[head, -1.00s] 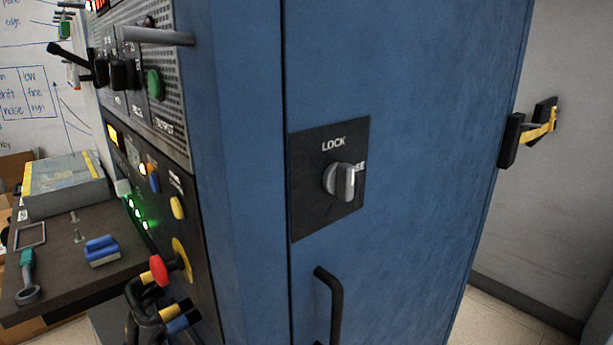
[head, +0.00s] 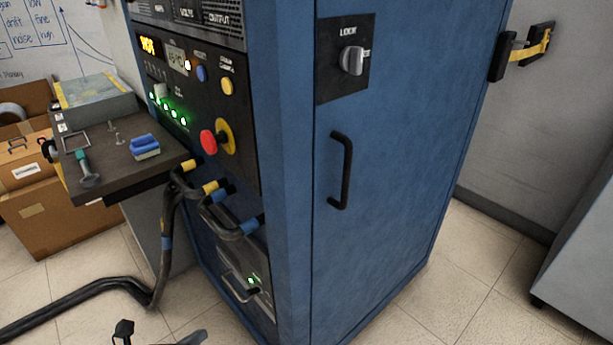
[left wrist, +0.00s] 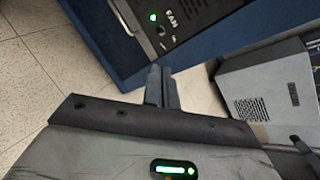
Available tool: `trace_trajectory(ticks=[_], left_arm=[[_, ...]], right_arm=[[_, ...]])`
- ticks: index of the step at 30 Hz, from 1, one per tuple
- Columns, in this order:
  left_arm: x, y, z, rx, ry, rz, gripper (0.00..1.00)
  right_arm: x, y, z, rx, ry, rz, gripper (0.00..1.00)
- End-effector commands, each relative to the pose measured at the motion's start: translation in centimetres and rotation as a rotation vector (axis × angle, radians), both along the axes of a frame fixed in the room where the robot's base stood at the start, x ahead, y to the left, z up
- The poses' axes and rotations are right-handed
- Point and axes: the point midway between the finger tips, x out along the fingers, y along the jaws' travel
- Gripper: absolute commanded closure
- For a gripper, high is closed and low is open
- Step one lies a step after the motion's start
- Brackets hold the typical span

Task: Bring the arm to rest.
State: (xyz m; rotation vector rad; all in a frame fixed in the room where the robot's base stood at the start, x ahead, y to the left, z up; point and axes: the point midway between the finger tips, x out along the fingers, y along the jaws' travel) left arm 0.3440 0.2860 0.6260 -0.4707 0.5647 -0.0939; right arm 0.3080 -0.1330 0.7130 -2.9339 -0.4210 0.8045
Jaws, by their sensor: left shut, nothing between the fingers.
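My left gripper (left wrist: 162,86) is shut and empty in the left wrist view, its two dark fingers together. It points toward the foot of the blue cabinet and the tiled floor, with nothing held. In the head view only small dark parts show at the bottom edge, left of centre, in front of the cabinet; the rest of the arm is out of frame. My right gripper is in neither view.
The blue cabinet (head: 385,215) fills the middle, with a lock knob (head: 352,60), door handle (head: 341,170) and red button (head: 208,140). Thick black cables (head: 165,235) run from its front to the floor. A dark shelf (head: 110,165) holds small items. Cardboard boxes (head: 50,225) stand left.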

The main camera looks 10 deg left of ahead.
Motion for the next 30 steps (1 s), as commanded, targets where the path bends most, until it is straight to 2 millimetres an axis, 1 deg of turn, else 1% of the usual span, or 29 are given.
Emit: trace_trajectory(ticks=[1, 4, 5, 7, 9, 12, 15, 21, 30], left_arm=[[0.3, -0.4, 0.6, -0.086, 0.016, 0.102, 1.0], [0.6, -0.7, 1.7, -0.289, 0.07, 0.342, 1.0], [0.5, -0.9, 2.0, -0.362, 0.088, 0.425, 1.0], [0.1, -1.3, 2.8, -0.561, 0.142, 0.65, 1.0], [-0.8, -1.9, 3.6, -0.773, 0.205, 0.887, 1.0], [-2.5, -2.8, 4.4, -1.009, 0.287, 1.168, 1.0], [-4.1, -3.8, 5.0, -1.174, 0.352, 1.381, 1.0], [-7.1, -5.8, 6.3, -1.4, 0.459, 1.715, 1.0], [-10.8, -8.5, 8.5, -1.585, 0.578, 2.097, 1.0]], right_arm=[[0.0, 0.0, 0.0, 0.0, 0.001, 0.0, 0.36], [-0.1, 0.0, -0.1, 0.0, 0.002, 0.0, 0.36], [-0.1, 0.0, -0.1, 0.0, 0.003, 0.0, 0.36], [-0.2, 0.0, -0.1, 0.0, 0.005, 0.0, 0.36], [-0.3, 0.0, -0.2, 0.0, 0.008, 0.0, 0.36], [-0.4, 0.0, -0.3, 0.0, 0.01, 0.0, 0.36], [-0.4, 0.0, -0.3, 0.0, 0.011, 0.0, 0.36], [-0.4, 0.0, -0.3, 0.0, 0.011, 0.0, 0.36], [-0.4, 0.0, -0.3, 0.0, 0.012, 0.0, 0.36]])
